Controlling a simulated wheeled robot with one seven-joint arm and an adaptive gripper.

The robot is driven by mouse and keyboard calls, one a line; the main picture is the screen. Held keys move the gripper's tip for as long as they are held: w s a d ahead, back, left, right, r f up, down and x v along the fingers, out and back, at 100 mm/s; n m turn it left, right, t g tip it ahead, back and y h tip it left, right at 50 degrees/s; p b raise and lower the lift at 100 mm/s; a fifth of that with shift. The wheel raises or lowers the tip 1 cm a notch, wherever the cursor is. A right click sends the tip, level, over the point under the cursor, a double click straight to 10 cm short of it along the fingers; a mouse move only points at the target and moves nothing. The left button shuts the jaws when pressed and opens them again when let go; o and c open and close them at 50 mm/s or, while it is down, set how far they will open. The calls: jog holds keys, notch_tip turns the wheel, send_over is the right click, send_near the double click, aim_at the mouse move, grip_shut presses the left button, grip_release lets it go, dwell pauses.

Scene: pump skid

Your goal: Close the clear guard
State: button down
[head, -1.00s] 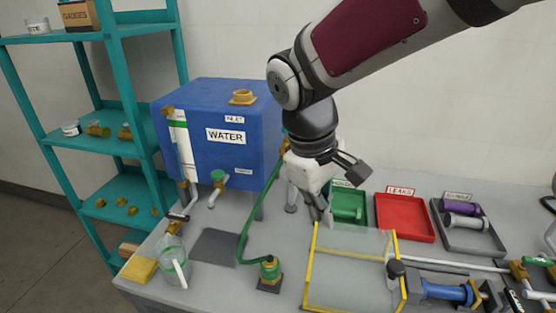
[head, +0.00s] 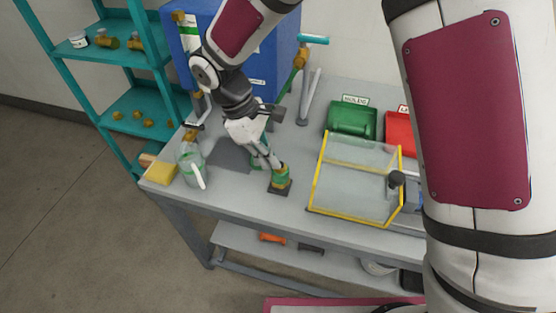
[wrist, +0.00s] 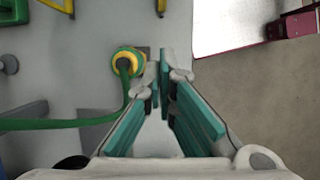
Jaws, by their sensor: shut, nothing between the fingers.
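The clear guard (head: 350,185) is a see-through panel with yellow edges on the bench, right of my gripper in the head view. A dark round knob (head: 397,178) shows at its right side. I cannot tell its exact angle. In the wrist view only bits of yellow edging (wrist: 62,5) show at the top. My gripper (head: 273,165) is shut and empty, pointing down beside the green and brass hose fitting (head: 281,178), left of the guard and apart from it. In the wrist view the fingertips (wrist: 158,75) are together just right of that fitting (wrist: 128,62).
The green hose (wrist: 60,124) runs to the fitting close beside my fingers. A clear jug (head: 190,165) and yellow sponge (head: 160,173) stand at the left bench end. Green (head: 352,122) and red (head: 400,133) trays lie behind the guard. My arm hides the right side.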

jog(key=s+d+f+p, duration=0.2)
jog(key=d+f+p, duration=0.1)
jog(key=d+f, duration=0.3)
jog(key=shift+x, duration=0.8)
jog(key=shift+w+d, duration=0.1)
jog(key=shift+w, duration=0.05)
jog(key=shift+d, duration=0.15)
